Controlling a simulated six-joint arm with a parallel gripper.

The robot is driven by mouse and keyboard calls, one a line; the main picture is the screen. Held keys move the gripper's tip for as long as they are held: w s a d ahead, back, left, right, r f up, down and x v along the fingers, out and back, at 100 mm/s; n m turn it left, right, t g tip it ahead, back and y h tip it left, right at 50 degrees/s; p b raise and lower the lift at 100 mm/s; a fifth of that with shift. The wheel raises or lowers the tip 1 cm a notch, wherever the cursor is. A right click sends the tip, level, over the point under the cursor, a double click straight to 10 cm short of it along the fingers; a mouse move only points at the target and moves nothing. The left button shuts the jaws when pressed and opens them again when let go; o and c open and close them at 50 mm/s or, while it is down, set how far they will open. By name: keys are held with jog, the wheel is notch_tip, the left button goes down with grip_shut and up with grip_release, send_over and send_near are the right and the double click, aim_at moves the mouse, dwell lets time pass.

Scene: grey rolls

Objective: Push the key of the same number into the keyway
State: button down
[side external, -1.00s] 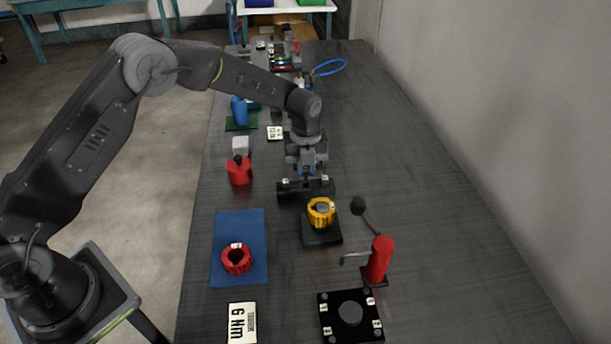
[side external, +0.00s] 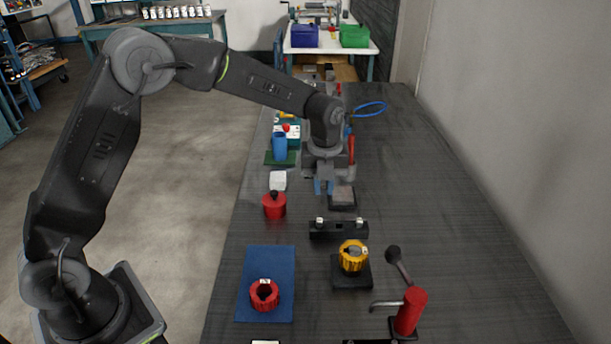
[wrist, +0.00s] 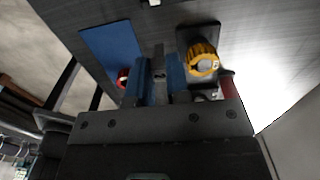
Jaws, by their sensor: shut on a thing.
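My gripper (side external: 323,187) has blue fingers and hangs above the table behind the black rack. In the wrist view the fingers (wrist: 160,66) are closed around a small grey piece, likely a key (wrist: 159,76); its number cannot be read. A yellow ring (side external: 352,259) with a small white label sits on a black base (side external: 350,281), in front of the rack and apart from the gripper. A red ring (side external: 264,297) with a notch and a white label lies on a blue mat (side external: 282,262). The black rack (side external: 338,232) carries two white labels; their numbers are unreadable.
A red lever press (side external: 410,312) with a black-knobbed handle stands at front right. A red canister (side external: 274,208) and white block (side external: 278,180) stand left of the gripper. The right tabletop is clear.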

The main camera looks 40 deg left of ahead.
jog(key=s+d+r, duration=0.2)
jog(key=s+d, duration=0.1)
jog(key=d, duration=0.7)
jog(key=shift+d, duration=0.15)
jog(key=shift+s+f, duration=0.1)
send_over(347, 243)
jog(key=s+d, duration=0.1)
jog(key=s, duration=0.1)
jog(key=shift+w+d+f, duration=0.1)
jog(key=shift+f, duration=1.35)
jog(key=shift+w+d+f, duration=0.1)
jog(key=shift+f, duration=1.3)
jog(key=shift+a, duration=0.1)
jog(key=shift+f, duration=1.15)
jog(key=shift+f, duration=0.35)
jog(key=shift+f, duration=0.7)
jog(key=c, duration=1)
grip_release()
